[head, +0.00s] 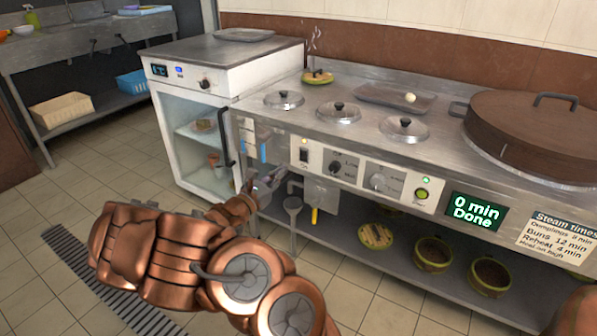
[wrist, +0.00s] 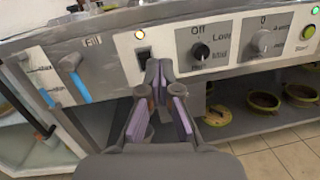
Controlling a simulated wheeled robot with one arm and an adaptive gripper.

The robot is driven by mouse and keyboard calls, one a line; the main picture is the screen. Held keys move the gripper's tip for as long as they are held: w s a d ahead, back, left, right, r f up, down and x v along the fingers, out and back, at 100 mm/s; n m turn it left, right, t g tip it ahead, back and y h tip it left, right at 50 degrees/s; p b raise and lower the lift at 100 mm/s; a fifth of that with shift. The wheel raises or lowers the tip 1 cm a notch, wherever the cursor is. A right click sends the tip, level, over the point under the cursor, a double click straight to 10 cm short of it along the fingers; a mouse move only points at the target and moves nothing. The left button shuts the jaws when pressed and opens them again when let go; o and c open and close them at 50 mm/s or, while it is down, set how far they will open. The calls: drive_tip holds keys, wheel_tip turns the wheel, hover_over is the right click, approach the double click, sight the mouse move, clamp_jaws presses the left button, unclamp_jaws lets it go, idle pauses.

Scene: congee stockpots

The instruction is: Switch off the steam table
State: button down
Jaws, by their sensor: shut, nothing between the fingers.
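The steam table (head: 350,110) has a white front panel. A dark rocker switch (head: 304,156) sits below a lit amber lamp (head: 304,143). In the wrist view the switch (wrist: 144,57) is just left of my fingertips, partly hidden. A black knob (head: 336,167) with Off and Low marks is to its right; it also shows in the wrist view (wrist: 201,52). My gripper (wrist: 159,66) is shut and empty, low in front of the panel; contact cannot be told.
A display (head: 475,211) reads "0 min Done". Lidded pots (head: 403,128) and a large brown lid (head: 530,125) are on top. A fridge cabinet (head: 196,130) stands left. Bowls (head: 433,254) sit on the lower shelf.

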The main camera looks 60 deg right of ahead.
sight(303, 153)
wheel_tip(303, 153, down, 6)
drive_tip(key=w+n+t, duration=0.2)
drive_tip(key=shift+w+d+r+n+b, duration=0.15)
drive_tip(key=shift+w+r+n+b, duration=0.15)
drive_tip(key=shift+n+b, duration=0.15)
drive_tip(key=shift+d, duration=0.1)
drive_tip(key=d+b, duration=0.1)
drive_tip(key=d, duration=0.3)
drive_tip(key=d+r+b, duration=0.1)
drive_tip(key=d, duration=0.3)
drive_tip(key=d+b, duration=0.1)
drive_tip(key=d, duration=0.4)
drive_tip(key=shift+w+r, duration=0.25)
drive_tip(key=shift+d+r+b, duration=0.1)
drive_tip(key=shift+d+b, duration=0.2)
drive_tip(key=shift+d, duration=0.1)
